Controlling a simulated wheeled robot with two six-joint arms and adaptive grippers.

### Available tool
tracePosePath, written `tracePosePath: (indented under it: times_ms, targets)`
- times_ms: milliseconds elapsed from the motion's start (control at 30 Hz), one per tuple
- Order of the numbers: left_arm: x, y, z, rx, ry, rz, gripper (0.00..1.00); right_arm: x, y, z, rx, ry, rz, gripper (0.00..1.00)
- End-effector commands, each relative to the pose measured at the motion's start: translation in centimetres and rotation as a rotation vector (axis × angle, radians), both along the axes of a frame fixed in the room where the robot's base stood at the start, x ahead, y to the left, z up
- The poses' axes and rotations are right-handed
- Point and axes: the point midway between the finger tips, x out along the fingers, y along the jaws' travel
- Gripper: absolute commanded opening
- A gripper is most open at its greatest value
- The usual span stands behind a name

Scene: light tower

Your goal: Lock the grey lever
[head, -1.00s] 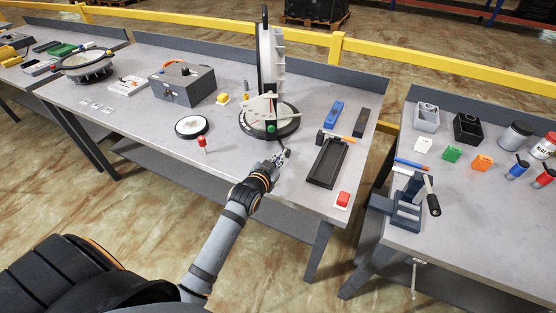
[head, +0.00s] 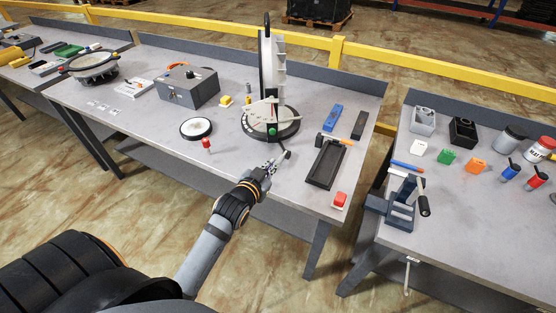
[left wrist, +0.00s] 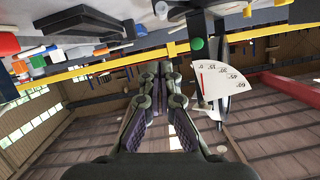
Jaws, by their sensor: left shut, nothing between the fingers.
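A short grey lever (head: 287,154) with a dark end shows low in front of the base, beside my left fingertips. My left gripper (head: 272,164) is shut and empty, close to it; I cannot tell if they touch. In the left wrist view the shut fingers (left wrist: 162,75) point toward the bench, with the dial (left wrist: 217,80) and green knob (left wrist: 197,43) to their right. My right gripper is not in view.
A red-topped peg (head: 206,144) and a round white disc (head: 197,128) lie left of the gripper. A vise (head: 400,200) stands on the right bench.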

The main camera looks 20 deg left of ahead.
Motion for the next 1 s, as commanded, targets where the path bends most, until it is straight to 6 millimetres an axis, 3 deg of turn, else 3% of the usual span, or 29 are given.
tracePosePath:
  times_ms: [233,767,867,1000]
  targets:
    - [-2.6,-0.1,0.6,0.0,-0.001,0.0,0.0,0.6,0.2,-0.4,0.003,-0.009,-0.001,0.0]
    - [-2.7,0.0,0.7,0.0,-0.001,0.0,0.0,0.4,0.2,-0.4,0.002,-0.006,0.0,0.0]
    - [-3.3,0.0,-0.1,-0.003,0.047,0.009,0.0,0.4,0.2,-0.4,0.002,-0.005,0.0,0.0]
    - [-6.5,0.4,-3.6,-0.016,0.272,0.046,0.0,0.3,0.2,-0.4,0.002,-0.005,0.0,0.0]
